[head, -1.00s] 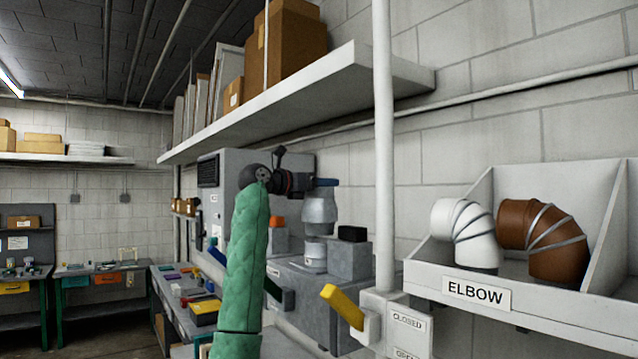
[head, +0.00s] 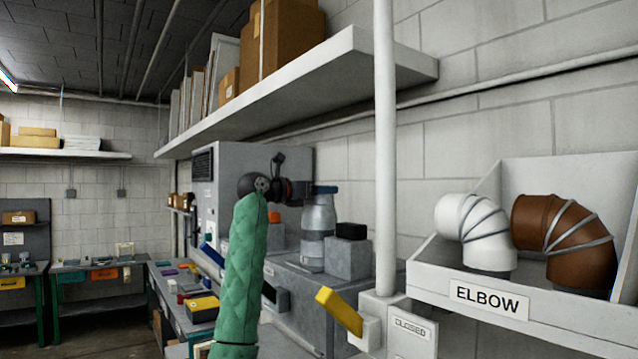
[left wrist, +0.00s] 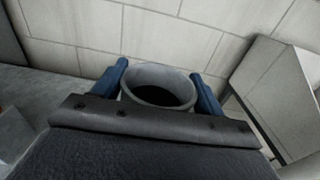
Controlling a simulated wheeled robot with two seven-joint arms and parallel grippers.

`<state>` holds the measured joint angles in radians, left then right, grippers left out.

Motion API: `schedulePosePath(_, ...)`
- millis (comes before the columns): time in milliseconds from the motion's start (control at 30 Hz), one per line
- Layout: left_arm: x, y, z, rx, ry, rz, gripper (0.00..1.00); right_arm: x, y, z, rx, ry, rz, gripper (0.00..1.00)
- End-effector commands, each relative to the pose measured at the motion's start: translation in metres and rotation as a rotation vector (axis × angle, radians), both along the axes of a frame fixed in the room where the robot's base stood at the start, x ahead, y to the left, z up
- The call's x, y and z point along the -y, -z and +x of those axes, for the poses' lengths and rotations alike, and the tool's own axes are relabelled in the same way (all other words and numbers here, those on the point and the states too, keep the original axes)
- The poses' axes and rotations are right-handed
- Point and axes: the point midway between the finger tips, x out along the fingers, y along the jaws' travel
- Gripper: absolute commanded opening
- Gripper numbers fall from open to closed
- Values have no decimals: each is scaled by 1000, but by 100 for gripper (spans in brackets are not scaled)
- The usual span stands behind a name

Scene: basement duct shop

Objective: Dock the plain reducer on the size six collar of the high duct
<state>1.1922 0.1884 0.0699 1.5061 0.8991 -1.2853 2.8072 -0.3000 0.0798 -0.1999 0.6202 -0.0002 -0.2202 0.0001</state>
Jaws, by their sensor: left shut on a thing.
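The plain reducer (head: 319,214) is a grey metal tapered piece, upright in the head view. My left gripper (head: 324,189) is shut on its upper rim with blue fingers. In the left wrist view the fingers (left wrist: 162,88) stand on both sides of the reducer's round open mouth (left wrist: 158,72). The reducer's lower end meets the top of a short grey collar (head: 312,251) on the grey duct (head: 300,279). No clear gap shows between them; how far they overlap I cannot tell. The collar's size mark is not readable. My right gripper is out of view.
A grey block with a black top (head: 348,256) stands close right of the collar, and an orange-topped one (head: 273,220) behind left. A white pipe (head: 384,150), a yellow lever (head: 339,311) and an elbow bin (head: 540,318) are to the right. A shelf (head: 300,88) hangs above.

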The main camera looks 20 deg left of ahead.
Motion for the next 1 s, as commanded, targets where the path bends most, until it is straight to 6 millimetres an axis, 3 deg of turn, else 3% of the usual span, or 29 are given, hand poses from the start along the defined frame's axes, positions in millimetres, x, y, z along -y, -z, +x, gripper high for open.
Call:
schedulePosePath(300,0,16,0,1,-1,-1,28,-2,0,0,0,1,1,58)
schedulePosePath(1000,0,16,-2,0,1,0,28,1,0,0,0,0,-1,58)
